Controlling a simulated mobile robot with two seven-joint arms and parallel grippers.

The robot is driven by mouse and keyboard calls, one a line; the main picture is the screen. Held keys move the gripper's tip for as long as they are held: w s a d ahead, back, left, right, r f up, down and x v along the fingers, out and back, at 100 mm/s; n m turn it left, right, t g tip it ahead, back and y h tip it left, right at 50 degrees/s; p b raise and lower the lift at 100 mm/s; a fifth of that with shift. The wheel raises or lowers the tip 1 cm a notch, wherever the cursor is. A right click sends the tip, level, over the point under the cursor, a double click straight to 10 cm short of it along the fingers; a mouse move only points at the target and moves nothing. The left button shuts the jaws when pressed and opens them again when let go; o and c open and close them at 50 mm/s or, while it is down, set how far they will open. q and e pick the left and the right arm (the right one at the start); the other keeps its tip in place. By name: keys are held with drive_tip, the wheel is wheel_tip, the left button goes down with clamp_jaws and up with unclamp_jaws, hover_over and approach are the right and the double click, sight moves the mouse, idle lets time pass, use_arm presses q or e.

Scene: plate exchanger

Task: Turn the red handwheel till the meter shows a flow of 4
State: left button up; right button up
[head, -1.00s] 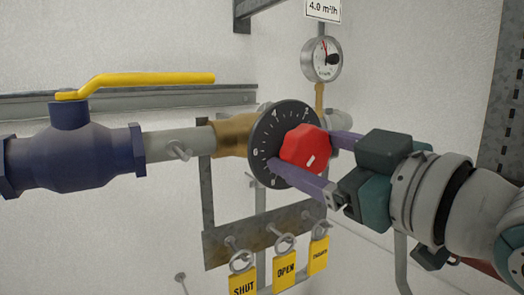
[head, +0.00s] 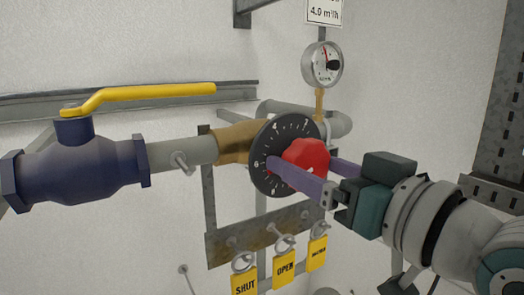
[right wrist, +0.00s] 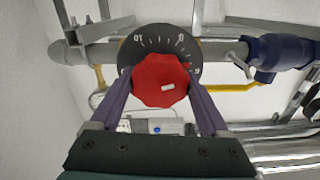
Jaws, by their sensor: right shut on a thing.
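The red handwheel (head: 307,159) sits in front of a black numbered dial (head: 270,147) on the brass valve. My right gripper (head: 312,172) has one finger on each side of the handwheel and is shut on it. In the right wrist view the handwheel (right wrist: 160,80) lies between the two purple fingers, with a white mark on its face. The round meter (head: 322,65) stands above the valve. Its needle points up and slightly left; its numbers are too small to read. My left gripper is not in view.
A sign (head: 323,11) reading 4.0 m³/h is above the meter. A blue valve with a yellow lever (head: 150,93) is at the left. Yellow tags (head: 285,268) marked SHUT and OPEN hang below the dial on a bracket (head: 222,248).

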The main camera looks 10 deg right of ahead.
drive_tip(key=shift+m+p, duration=0.6)
drive_tip(key=shift+m, duration=0.9)
drive_tip(key=o, duration=1.2)
drive_tip(key=b+v, duration=0.2)
drive_tip(key=v, duration=0.8)
